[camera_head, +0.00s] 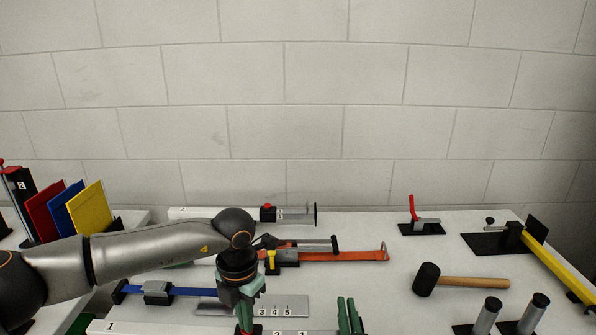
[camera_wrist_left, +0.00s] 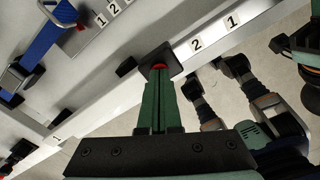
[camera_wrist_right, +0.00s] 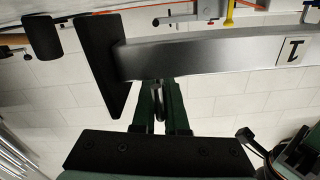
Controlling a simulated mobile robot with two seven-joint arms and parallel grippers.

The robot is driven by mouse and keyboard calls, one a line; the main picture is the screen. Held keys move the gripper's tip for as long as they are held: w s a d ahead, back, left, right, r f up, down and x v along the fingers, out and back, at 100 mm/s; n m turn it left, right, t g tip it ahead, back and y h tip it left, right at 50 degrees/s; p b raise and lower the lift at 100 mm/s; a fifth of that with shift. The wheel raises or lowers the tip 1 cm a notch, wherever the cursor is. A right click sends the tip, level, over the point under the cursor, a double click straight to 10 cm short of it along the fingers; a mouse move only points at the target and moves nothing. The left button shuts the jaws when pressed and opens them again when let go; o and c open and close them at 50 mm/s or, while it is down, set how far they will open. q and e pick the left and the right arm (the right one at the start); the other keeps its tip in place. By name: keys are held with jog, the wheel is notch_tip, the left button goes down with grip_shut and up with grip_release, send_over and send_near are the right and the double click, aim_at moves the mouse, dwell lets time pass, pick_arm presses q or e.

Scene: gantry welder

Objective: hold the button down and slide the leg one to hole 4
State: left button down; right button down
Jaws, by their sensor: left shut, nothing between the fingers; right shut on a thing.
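The button (camera_wrist_left: 159,67) is a small red spot on a black block on the long pale bar of leg one (camera_wrist_left: 100,105). My left gripper (camera_wrist_left: 158,73) is shut and empty, its fingertips at the button, apparently touching it. They hide most of it. In the head view my left gripper (camera_head: 246,321) is over the bar. Numbers 2 and 1 show on the bar right of the block. My right gripper (camera_wrist_right: 158,88) is shut on a thin grey part beside the bar's black end plate (camera_wrist_right: 97,65). A 1 label (camera_wrist_right: 292,50) is on the bar there. I see no hole 4.
An orange bar with a clamp (camera_head: 345,254) lies farther back.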

pick_arm(q)
jog(key=shift+f, duration=0.1)
pick_arm(e)
jog(key=shift+d, duration=3.55)
pick_arm(q)
jog(key=shift+r, duration=3.1)
pick_arm(e)
jog(key=shift+a, duration=0.1)
pick_arm(q)
notch_tip(320, 180, up, 12)
jog(key=shift+r+p, duration=0.4)
pick_arm(e)
jog(key=shift+d, duration=0.65)
jog(key=c, duration=0.5)
grip_release()
pick_arm(q)
jog(key=shift+a, duration=0.1)
